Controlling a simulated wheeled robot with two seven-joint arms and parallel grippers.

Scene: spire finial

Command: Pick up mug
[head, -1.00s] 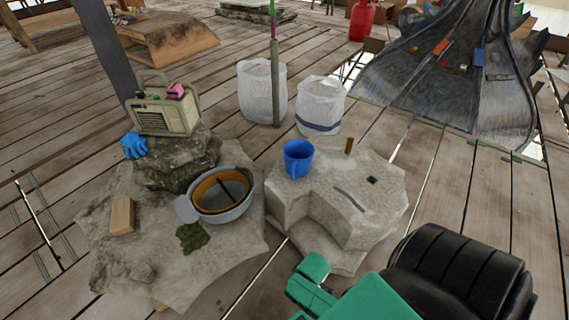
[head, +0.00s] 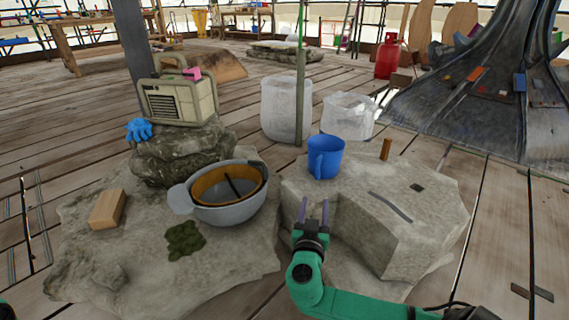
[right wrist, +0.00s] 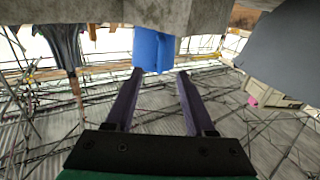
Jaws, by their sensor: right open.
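A blue mug (head: 328,157) stands upright on the pale stone block (head: 420,222), near its back left edge, with its handle facing the camera. My right gripper (head: 313,203) is open and empty in front of the block, below and slightly left of the mug, fingers pointing up in the picture towards it. In the right wrist view, the mug (right wrist: 153,50) shows at the top centre, just past the open fingertips (right wrist: 160,74), not between them. That view appears upside down.
A grey bowl (head: 235,211) with an orange sieve sits left of my right gripper on a rough slab (head: 145,260). A small wooden peg (head: 385,149) stands right of the mug. White bags (head: 287,108) and a green pole (head: 300,75) stand behind.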

